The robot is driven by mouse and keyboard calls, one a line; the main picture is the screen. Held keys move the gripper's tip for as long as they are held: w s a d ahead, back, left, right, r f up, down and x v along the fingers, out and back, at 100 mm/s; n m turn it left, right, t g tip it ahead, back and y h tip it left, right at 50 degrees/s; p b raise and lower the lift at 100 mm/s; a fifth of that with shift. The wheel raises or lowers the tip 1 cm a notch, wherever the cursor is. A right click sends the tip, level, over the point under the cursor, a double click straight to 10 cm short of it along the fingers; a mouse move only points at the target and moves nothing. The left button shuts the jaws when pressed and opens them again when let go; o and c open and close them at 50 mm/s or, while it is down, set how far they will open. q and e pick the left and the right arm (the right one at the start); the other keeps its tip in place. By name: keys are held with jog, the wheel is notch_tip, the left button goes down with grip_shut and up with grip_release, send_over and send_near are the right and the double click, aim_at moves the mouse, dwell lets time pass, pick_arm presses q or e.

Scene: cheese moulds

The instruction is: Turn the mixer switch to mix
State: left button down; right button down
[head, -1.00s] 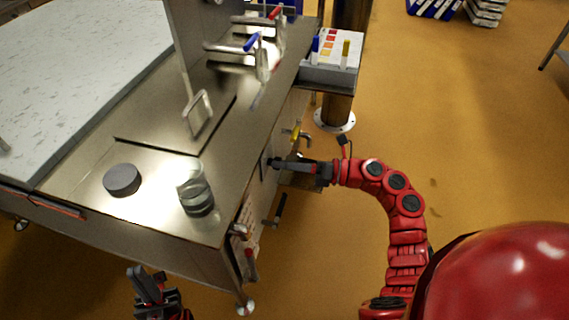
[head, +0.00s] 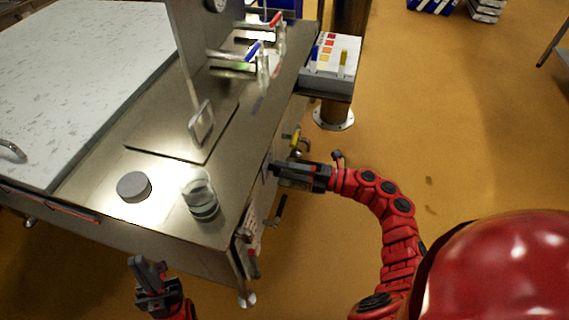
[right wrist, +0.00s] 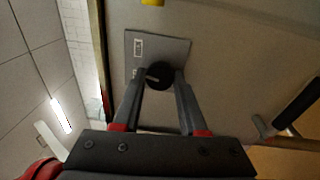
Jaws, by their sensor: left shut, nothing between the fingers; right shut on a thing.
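The mixer switch is a round black knob (right wrist: 160,75) on a grey plate (right wrist: 140,50) with small white labels, in the right wrist view. The plate is on the side panel of the steel bench. My right gripper (right wrist: 160,82) is shut on the knob, one finger on each side. In the head view my right gripper (head: 272,168) reaches the bench's side from the right, and the knob is hidden there. The label lettering is too small to read. My left gripper (head: 138,262) is shut and empty, low in front of the bench.
The steel bench top (head: 160,215) carries a grey disc (head: 134,187) and a glass beaker (head: 201,197). A yellow valve handle (head: 295,137) is just beyond my right gripper. A black handle (head: 280,208) sticks out nearer.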

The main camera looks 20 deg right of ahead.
jog(key=shift+r+m+p, duration=0.1)
jog(key=shift+m+p, duration=1.15)
jog(key=shift+m, duration=0.65)
jog(key=shift+c, duration=2.3)
grip_release()
jog(key=b+v, duration=0.5)
jog(key=v, duration=1.2)
jog(key=shift+s+f+b, duration=0.25)
jog(key=shift+f+b, duration=0.05)
jog(key=shift+f, duration=0.05)
